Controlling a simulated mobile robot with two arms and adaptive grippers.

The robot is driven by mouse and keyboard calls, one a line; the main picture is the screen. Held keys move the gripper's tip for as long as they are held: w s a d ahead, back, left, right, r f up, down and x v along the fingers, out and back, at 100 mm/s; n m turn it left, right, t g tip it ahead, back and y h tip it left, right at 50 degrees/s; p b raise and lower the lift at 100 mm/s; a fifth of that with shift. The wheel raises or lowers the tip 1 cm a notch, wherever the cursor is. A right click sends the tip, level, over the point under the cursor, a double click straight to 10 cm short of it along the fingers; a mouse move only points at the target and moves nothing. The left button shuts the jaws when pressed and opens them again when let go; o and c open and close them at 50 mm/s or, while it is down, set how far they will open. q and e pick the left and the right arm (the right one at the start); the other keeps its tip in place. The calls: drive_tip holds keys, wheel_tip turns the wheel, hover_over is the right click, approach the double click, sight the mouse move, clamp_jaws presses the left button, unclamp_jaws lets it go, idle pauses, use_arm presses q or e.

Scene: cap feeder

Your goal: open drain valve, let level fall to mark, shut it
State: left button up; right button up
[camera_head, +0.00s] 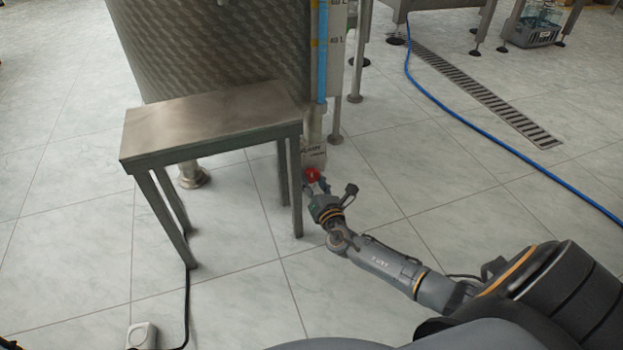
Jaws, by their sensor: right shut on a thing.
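The metal tank (215,50) stands at the top, with a blue level column (323,60) and a pale scale (337,50) beside it, marked in litres. The lower end of the column shows, but its top is out of frame. A red valve handle (312,174) sits low on the tank's front right, just under a small white label (314,155). My right gripper (315,184) reaches it from below and is shut on the red handle. The fingers partly hide it, and its exact turn is too small to tell. My left gripper is not in view.
A steel table (205,125) stands close to the left of the valve, its legs near my right gripper. A blue hose (475,130) and a floor drain grate (485,92) lie to the right. A white box (142,335) with a black cable is at lower left.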

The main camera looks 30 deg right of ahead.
drive_tip(key=o, duration=1.2)
drive_tip(key=shift+c, duration=0.2)
drive_tip(key=v, duration=1.2)
idle(5.4)
